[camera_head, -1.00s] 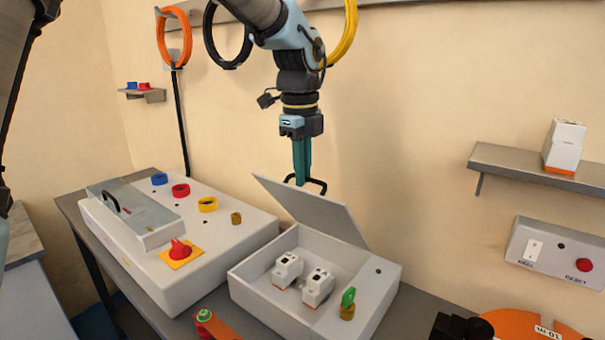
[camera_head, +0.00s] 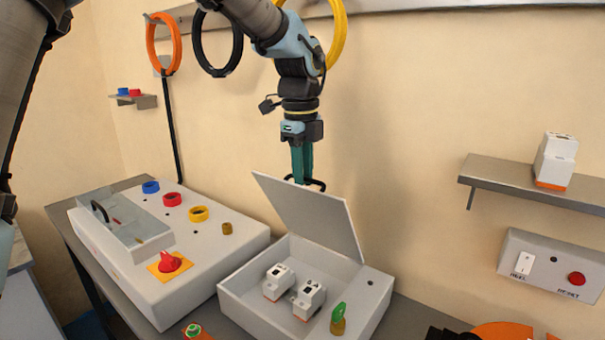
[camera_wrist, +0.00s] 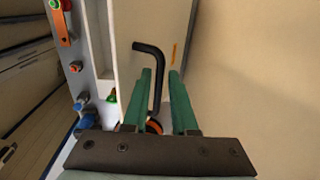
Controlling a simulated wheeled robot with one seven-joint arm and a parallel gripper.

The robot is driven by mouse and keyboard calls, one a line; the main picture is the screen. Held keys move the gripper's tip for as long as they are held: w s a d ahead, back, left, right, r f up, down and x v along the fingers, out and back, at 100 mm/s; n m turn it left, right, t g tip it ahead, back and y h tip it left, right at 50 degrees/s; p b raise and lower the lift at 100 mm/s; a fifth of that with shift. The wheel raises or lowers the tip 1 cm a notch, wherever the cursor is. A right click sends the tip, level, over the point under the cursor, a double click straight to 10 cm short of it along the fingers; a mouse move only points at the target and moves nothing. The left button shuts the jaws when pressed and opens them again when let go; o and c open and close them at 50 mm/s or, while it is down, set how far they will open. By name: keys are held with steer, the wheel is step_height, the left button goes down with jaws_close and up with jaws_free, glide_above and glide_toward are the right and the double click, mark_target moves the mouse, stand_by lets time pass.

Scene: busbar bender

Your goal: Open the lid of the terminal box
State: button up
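The terminal box (camera_head: 241,298) is a white open-topped case on the bench. Its grey lid (camera_head: 310,215) stands raised and tilted along the back edge of the box. A black bent handle (camera_head: 318,184) on the lid's outer face is partly hidden behind the lid. In the wrist view, the handle (camera_wrist: 155,75) runs between my two green fingers. My gripper (camera_head: 302,180) points down behind the lid's upper edge. The fingers (camera_wrist: 160,72) are apart, with a visible gap beside the handle; firm contact is not clear.
Inside the box are two white modules (camera_head: 278,281), with a green-handled key (camera_head: 338,318) at its front right. A white panel (camera_head: 190,270) with a red knob (camera_head: 169,262) and coloured rings stands left. A shelf (camera_head: 530,180) and switch plate (camera_head: 552,265) are on the right wall.

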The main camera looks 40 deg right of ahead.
steer(key=shift+o, duration=1.1)
steer(key=shift+r, duration=0.15)
steer(key=shift+r, duration=0.15)
step_height(320, 180, up, 11)
steer(key=b, duration=0.2)
steer(key=shift+a+f, duration=0.2)
steer(key=shift+a, duration=0.15)
